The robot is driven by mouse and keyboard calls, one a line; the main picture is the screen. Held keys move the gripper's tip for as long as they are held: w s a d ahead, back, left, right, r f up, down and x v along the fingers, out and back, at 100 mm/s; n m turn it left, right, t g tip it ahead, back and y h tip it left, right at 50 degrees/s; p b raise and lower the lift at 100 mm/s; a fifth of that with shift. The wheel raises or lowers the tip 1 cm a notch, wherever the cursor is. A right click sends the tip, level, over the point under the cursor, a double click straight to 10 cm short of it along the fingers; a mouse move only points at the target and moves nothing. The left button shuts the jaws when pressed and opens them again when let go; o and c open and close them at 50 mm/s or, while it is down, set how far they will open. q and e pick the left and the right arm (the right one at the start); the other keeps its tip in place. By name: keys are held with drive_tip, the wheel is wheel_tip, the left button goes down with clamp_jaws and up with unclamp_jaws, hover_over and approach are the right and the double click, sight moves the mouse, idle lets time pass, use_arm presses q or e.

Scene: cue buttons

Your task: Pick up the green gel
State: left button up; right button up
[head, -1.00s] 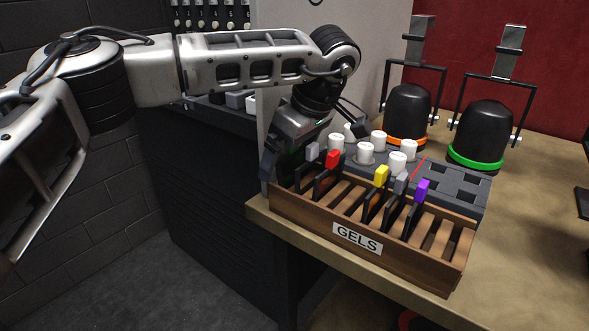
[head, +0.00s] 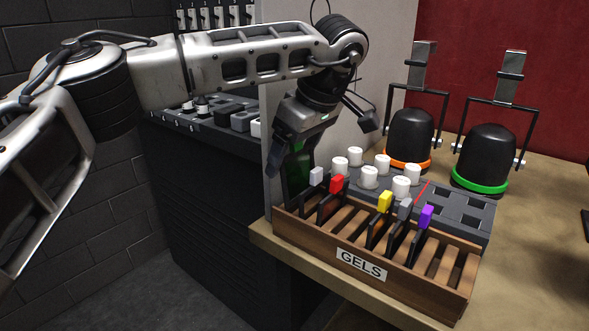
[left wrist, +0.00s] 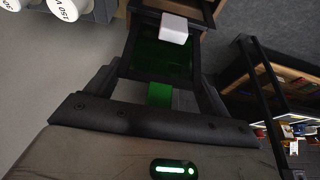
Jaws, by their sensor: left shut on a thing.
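My left gripper (head: 297,146) is shut on the green gel (head: 298,172), a dark green sheet in a black frame. It hangs upright from the gripper over the left end of the wooden gel rack (head: 362,262), labelled GELS. In the left wrist view the gel's green tab (left wrist: 159,95) is between the fingers, and its dark green sheet (left wrist: 160,55) extends beyond them. Whether its lower edge is clear of the rack is hidden. My right gripper is not in view.
Gels with white (head: 316,175), red (head: 337,184), yellow (head: 385,201), grey and purple (head: 426,217) tabs stand in the rack. Behind are white cylinders (head: 369,177) in a grey tray and two black domes, one orange-ringed (head: 410,135), one green-ringed (head: 484,158). A grey panel stands beside the gripper.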

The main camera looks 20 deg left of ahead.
use_arm(q)
drive_tip(key=shift+s+a+r, duration=0.1)
drive_tip(key=shift+s+r, duration=0.1)
drive_tip(key=shift+r, duration=0.35)
drive_tip(key=shift+s+a+r, duration=0.1)
drive_tip(key=shift+s+r, duration=0.05)
drive_tip(key=shift+r, duration=0.35)
drive_tip(key=s+a+b, duration=0.1)
drive_tip(key=s+a, duration=0.2)
drive_tip(key=s, duration=0.5)
drive_tip(key=s+a+b, duration=0.1)
drive_tip(key=s+a, duration=0.1)
drive_tip(key=s, duration=0.6)
drive_tip(key=shift+a, duration=0.4)
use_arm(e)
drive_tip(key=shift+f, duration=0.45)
use_arm(q)
drive_tip(key=shift+s+r, duration=0.1)
drive_tip(key=shift+r, duration=0.05)
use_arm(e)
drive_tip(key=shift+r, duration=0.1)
